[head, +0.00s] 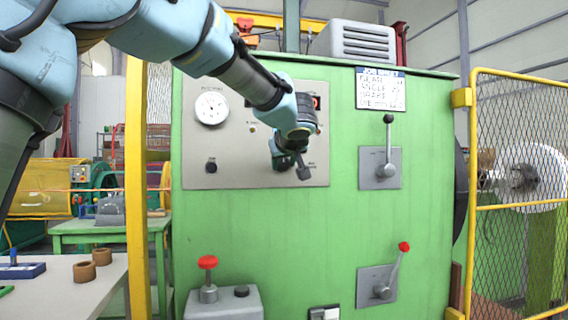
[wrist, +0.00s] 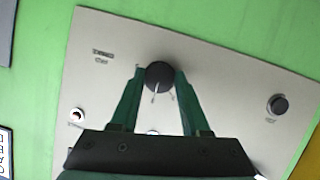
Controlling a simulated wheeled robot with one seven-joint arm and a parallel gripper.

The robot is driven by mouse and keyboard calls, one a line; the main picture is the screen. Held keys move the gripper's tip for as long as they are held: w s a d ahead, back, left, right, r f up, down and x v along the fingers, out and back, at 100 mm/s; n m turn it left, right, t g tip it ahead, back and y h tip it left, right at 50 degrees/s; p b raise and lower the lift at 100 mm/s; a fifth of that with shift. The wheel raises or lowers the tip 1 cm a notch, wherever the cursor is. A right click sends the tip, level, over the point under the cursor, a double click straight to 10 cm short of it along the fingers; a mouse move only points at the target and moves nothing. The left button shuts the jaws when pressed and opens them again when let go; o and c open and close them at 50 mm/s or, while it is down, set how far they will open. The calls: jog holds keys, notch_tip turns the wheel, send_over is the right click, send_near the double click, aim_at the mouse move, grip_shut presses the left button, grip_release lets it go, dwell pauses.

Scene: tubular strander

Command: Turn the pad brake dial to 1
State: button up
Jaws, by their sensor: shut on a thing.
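The black round dial (wrist: 160,75) sits on the grey control panel (wrist: 225,75) between my two fingers in the wrist view. My gripper (wrist: 158,82) is shut on it, one dark green finger on each side. Pale marks show at the dial's lower edge in this view, but I cannot read its setting. In the head view my gripper (head: 303,170) is at the lower right of the panel (head: 235,165) and hides the dial. A small label beside the dial is too blurred to read.
A second black knob (wrist: 278,105) is on the same panel; a white gauge (head: 211,108) is above it in the head view. A job sheet (head: 380,89) and two levers (head: 388,150) (head: 390,275) are to the right. A red-topped knob (head: 208,263) stands below.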

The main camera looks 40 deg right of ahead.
grip_shut()
